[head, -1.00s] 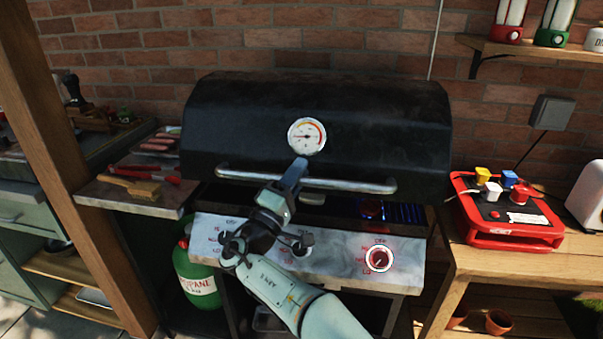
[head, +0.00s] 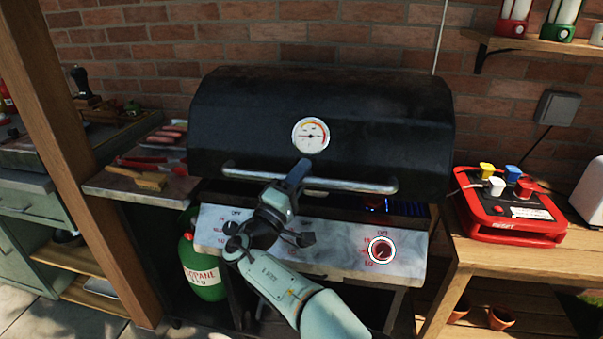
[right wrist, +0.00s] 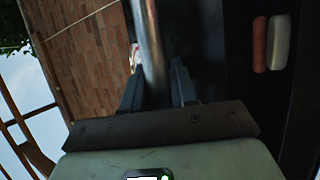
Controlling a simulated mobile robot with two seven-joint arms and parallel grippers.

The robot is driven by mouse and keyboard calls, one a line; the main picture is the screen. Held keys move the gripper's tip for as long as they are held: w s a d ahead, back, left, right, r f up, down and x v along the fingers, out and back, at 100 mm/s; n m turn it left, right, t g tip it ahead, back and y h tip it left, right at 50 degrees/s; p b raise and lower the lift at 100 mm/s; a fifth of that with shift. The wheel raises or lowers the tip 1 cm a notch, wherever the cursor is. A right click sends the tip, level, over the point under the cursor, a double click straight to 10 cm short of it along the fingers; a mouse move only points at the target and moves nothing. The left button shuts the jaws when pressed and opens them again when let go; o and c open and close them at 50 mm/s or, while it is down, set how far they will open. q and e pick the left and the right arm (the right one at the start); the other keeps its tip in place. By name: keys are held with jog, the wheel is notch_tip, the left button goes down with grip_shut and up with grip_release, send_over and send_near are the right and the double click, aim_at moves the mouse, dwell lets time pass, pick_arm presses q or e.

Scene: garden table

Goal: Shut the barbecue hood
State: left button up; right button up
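The barbecue hood (head: 250,115) is black with a round dial (head: 310,135) and a long metal handle (head: 350,185) along its lower front. It is nearly down. A dark gap with a blue glow shows between its lower edge and the marbled control panel (head: 335,245). My right gripper (head: 300,173) is at the middle of the handle. In the right wrist view the handle bar (right wrist: 151,40) passes between the fingers of the right gripper (right wrist: 158,85), which look closed around it. My left gripper is not in view.
A side shelf (head: 115,188) with sausages, tongs and a brush stands left of the barbecue. A green propane bottle (head: 203,275) is below. A wooden post (head: 75,150) stands at left.

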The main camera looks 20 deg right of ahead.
jog(key=o, duration=0.3)
jog(key=shift+s+a+f+y, duration=0.1)
jog(key=shift+a+f+y, duration=0.15)
jog(key=shift+f, duration=0.25)
jog(key=shift+s+a+f+y, duration=0.15)
jog(key=shift+a+f, duration=0.15)
jog(key=shift+f, duration=0.2)
jog(key=shift+o, duration=0.2)
jog(key=shift+w, duration=0.15)
jog(key=shift+s+a+f, duration=0.15)
jog(key=shift+s+a, duration=0.05)
jog(key=shift+a, duration=0.1)
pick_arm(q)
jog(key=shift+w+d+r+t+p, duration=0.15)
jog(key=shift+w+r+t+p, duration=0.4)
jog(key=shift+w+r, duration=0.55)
pick_arm(e)
jog(key=r+v, duration=0.1)
jog(key=v, duration=1)
jog(key=shift+s+a+h, duration=0.25)
jog(key=shift+s+h, duration=0.05)
jog(key=shift+s, duration=0.15)
jog(key=shift+f, duration=0.1)
